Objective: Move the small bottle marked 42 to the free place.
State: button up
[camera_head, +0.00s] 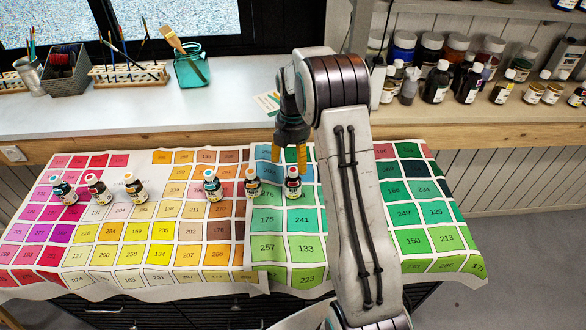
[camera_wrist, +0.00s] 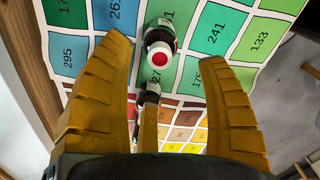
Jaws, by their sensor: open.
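Several small dark bottles with white caps stand upright in a row on the colour charts. Farther left are an orange-marked (camera_head: 135,188), a red-marked (camera_head: 98,189) and a teal-marked bottle (camera_head: 63,191). I cannot read 42 on any. My gripper (camera_head: 290,155) is open and empty, above and behind the rightmost bottle. In the wrist view a red-dotted cap (camera_wrist: 158,57) shows between the spread fingers (camera_wrist: 168,45).
A wider bare stretch of chart (camera_head: 172,188) lies between the orange-marked bottle and the right-hand teal-marked one. Green charts (camera_head: 425,212) cover the right side. Behind, a ledge (camera_head: 100,115) holds brushes and a teal jar (camera_head: 190,70); more bottles (camera_head: 436,82) stand back right.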

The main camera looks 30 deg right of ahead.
jog(key=shift+r, duration=0.8)
jog(key=s+a+r+m+t, duration=0.1)
jog(key=s+a+r+m, duration=0.3)
jog(key=s+r+m, duration=0.45)
jog(key=s+a+r+m+t, duration=0.2)
jog(key=s+a+r+m, duration=0.3)
jog(key=s, duration=0.6)
jog(key=s+a+m, duration=0.1)
jog(key=s+m, duration=0.4)
jog(key=s, duration=0.4)
jog(key=shift+s+a+f+t, duration=0.2)
jog(key=shift+s+a+t, duration=0.15)
jog(key=shift+t, duration=0.05)
